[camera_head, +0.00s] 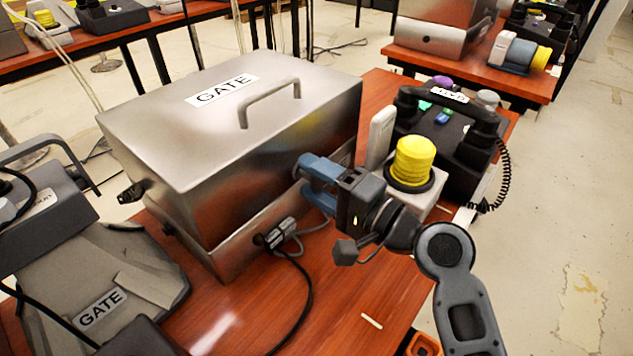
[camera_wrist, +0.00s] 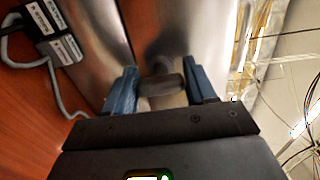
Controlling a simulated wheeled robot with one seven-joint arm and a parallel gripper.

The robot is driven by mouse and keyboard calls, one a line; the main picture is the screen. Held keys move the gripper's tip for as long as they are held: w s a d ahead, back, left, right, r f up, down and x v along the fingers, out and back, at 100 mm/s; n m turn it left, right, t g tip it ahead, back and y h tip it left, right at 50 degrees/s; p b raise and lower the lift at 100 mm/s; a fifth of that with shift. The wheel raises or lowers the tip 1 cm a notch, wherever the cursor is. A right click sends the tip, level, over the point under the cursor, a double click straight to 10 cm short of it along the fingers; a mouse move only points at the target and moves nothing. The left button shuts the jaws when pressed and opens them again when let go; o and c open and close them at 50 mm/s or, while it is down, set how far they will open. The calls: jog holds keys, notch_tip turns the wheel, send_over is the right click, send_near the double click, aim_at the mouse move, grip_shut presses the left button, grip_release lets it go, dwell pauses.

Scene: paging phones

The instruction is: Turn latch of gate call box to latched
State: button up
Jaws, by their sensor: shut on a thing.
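The gate call box (camera_head: 170,130) is a large brushed-metal box with a GATE label and a handle on its closed lid. It stands on the red-brown wooden table. My gripper (camera_head: 312,185) is at the box's right-hand front face, its blue fingers against the seam between lid and base. In the wrist view, my gripper (camera_wrist: 161,88) is shut on the latch (camera_wrist: 160,86), a short dark grey bar lying crosswise between the fingers. The latch is hidden behind the fingers in the head view. I cannot tell whether it is latched.
A cable plug (camera_head: 278,235) sits on the box's front face, its cord running over the table. A yellow beacon (camera_head: 412,160) and a black phone (camera_head: 455,130) stand close right of my gripper. A grey case (camera_head: 120,265) lies at left. The table front is mostly clear.

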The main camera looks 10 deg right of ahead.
jog(key=shift+f, duration=0.1)
jog(key=o, duration=1)
jog(key=shift+c, duration=0.2)
jog(key=v, duration=0.7)
jog(key=shift+s+d, duration=0.3)
jog(key=shift+d, duration=0.1)
